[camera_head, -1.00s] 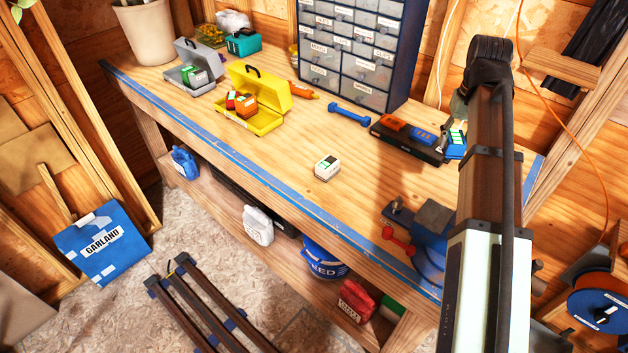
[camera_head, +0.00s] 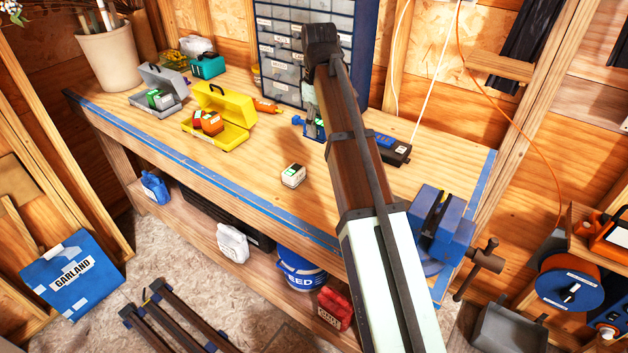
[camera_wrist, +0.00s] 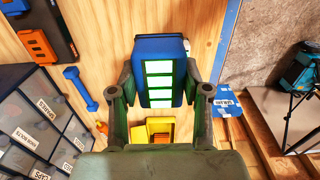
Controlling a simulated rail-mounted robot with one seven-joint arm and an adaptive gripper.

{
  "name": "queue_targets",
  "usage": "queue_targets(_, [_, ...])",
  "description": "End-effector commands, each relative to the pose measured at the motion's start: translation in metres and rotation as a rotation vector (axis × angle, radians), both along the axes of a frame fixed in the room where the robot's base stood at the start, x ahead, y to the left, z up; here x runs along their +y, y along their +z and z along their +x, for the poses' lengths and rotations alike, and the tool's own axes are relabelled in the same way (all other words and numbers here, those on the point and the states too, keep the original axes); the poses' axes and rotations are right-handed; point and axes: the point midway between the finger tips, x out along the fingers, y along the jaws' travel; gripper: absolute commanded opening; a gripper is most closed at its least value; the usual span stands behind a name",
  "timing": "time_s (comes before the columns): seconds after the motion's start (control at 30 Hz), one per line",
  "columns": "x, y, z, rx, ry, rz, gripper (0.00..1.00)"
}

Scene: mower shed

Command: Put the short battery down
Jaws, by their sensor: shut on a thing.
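My gripper (camera_wrist: 160,82) is shut on a blue battery (camera_wrist: 160,47) with several green-and-white bars on its face, which looks like the short battery. In the head view my gripper (camera_head: 311,108) hangs over the back of the bench, in front of the drawer cabinet. There the held battery (camera_head: 314,131) shows only partly, beneath the gripper. The wrist view shows fingers on both sides of it. Its height above the wooden bench (camera_head: 245,165) is hard to judge. A white battery-like block (camera_head: 292,175) with a green mark stands near the bench's middle.
A black tray (camera_head: 400,157) lies right of my arm. An open yellow case (camera_head: 233,135) and an open grey case (camera_head: 150,108) stand at the left. A drawer cabinet (camera_head: 274,70) is behind. A blue vise (camera_head: 440,225) sits at the right front. The bench around the white block is clear.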

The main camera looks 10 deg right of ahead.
Motion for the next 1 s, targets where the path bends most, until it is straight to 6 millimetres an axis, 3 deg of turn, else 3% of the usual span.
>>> queue_targets(0.3, [0.0, -0.075, -0.003, 0.003, -0.002, 0.0, 0.06])
queue_targets(0.5, [0.0, -0.114, -0.002, 0.003, -0.003, 0.0, 0.06])
queue_targets(1.0, [0.0, -0.154, -0.001, 0.001, -0.003, 0.0, 0.06])
